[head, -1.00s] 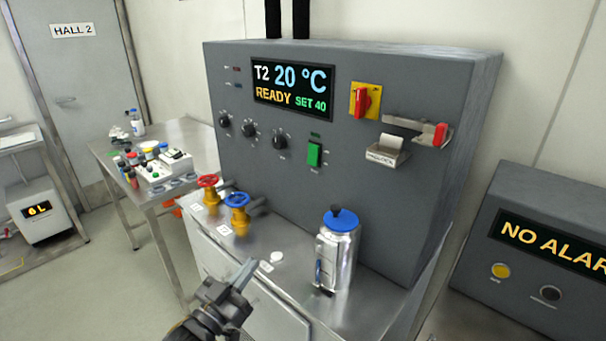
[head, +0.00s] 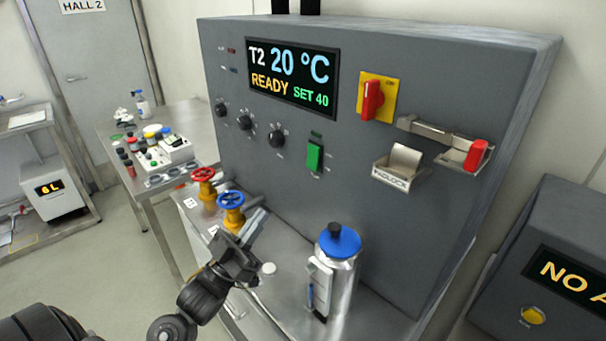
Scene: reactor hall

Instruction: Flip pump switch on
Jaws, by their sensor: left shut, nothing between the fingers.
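A green rocker switch (head: 314,157) sits on the front of the grey control cabinet (head: 370,220), below the display and right of the black knobs. The small label under it is too small to read. My left gripper (head: 256,216) is shut and empty. It shows low and left of the green switch, near the blue valve wheel, its fingers pointing up and right; I see no contact with the switch. The display (head: 291,78) reads T2 20 °C, READY, SET 40. My right gripper is not in view.
A red valve wheel (head: 203,174) and a blue one (head: 231,199) stand left on the steel ledge. A metal canister (head: 339,270) with a blue cap stands right. A red rotary switch (head: 372,100) and padlock holder (head: 398,165) are on the cabinet's right side.

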